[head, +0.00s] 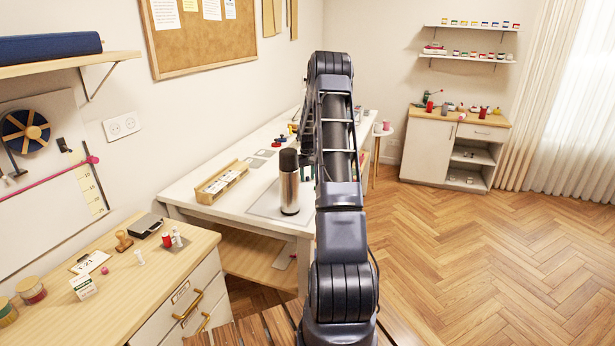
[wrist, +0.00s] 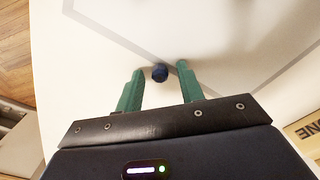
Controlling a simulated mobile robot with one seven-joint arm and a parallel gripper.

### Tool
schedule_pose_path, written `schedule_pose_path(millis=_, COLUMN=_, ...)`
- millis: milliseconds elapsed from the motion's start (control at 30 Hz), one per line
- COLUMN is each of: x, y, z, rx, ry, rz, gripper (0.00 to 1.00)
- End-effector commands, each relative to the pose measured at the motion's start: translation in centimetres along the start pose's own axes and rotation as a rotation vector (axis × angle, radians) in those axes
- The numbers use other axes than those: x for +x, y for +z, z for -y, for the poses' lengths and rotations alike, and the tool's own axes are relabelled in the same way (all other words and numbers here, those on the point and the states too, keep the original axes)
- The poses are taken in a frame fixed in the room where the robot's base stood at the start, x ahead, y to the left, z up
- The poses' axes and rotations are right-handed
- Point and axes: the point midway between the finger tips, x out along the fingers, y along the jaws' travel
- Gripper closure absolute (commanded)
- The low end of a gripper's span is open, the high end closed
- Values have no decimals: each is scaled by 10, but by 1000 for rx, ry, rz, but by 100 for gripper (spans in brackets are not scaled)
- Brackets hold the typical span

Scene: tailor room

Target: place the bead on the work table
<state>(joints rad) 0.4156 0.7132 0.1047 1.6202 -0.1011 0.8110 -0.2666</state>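My gripper (wrist: 160,70) shows in the wrist view with two green fingers apart. A small round dark blue bead (wrist: 160,73) is between the fingertips, with a gap visible on each side. It appears to lie on the white surface, though its exact height is hard to tell. The white work table (head: 185,193) stands along the left wall in the head view, and its pale top (wrist: 95,65) fills much of the wrist view. My arm reaches out over the table side in the head view and hides the gripper and bead there.
A dark-topped metallic cylinder (head: 290,190) stands on a grey mat (head: 262,208) on the table. A wooden tray (head: 209,194) lies left of it. A wooden counter (head: 120,285) with small items is at front left. Open floor (head: 480,270) lies to the right.

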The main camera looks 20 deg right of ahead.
Motion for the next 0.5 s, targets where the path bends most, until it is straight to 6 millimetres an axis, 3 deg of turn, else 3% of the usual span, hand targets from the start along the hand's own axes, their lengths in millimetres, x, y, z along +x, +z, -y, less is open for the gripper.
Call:
schedule_pose_path(millis=167, x=-15, y=0, z=0, rx=0, ry=1, rz=-2, gripper=62)
schedule_pose_path(millis=500, x=-78, y=0, z=0, rx=1, ry=1, rz=-2, gripper=62)
